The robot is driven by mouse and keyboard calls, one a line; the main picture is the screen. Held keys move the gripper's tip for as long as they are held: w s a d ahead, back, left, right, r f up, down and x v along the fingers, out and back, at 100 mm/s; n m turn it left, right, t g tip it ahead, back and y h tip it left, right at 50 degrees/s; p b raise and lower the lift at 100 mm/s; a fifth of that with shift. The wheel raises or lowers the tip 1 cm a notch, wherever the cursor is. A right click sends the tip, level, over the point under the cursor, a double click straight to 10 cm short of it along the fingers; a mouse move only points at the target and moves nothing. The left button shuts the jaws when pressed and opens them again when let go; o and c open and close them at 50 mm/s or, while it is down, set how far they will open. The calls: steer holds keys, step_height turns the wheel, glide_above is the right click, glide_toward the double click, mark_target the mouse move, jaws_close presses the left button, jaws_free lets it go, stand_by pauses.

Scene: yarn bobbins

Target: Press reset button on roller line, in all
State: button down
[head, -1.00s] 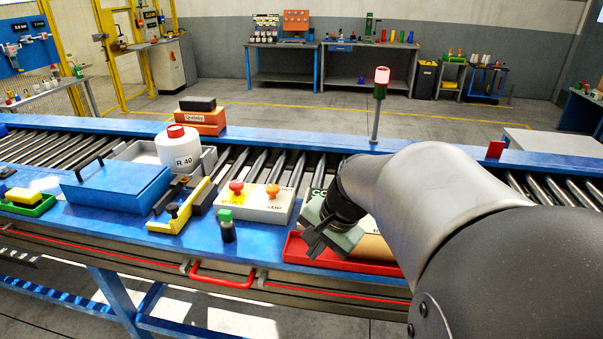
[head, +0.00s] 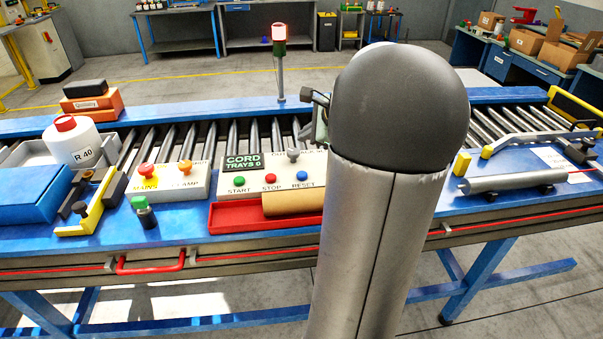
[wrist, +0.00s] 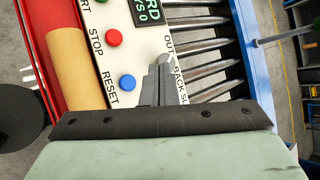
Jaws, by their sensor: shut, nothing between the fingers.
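A pale control box (head: 245,186) stands on the roller line, with a green START, a red STOP and a blue RESET button (head: 302,175). Its display reads CORD TRAYS 0. In the wrist view the RESET button (wrist: 127,82) is fully visible, beside the red STOP button (wrist: 112,38). My gripper (wrist: 157,70) is shut and empty, its fingers over the box just right of the RESET button; no contact with the button shows. In the head view my arm hides most of the gripper.
A grey switch (head: 293,155) sits on the box behind the RESET button. A cardboard tube (head: 290,203) lies in a red tray (head: 235,222) along the box's front. A lit signal lamp (head: 279,40) stands behind.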

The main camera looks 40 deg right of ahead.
mark_target(306, 175)
steer(key=shift+f, duration=0.1)
step_height(306, 175, down, 9)
steer(key=b, duration=0.7)
stand_by(1.9)
steer(key=shift+f+b, duration=0.25)
steer(key=shift+b, duration=0.15)
steer(key=shift+f+b, duration=0.45)
steer(key=shift+f, duration=0.1)
stand_by(0.4)
steer(key=shift+r, duration=0.15)
stand_by(0.3)
steer(key=shift+r+p, duration=0.75)
steer(key=shift+r, duration=0.1)
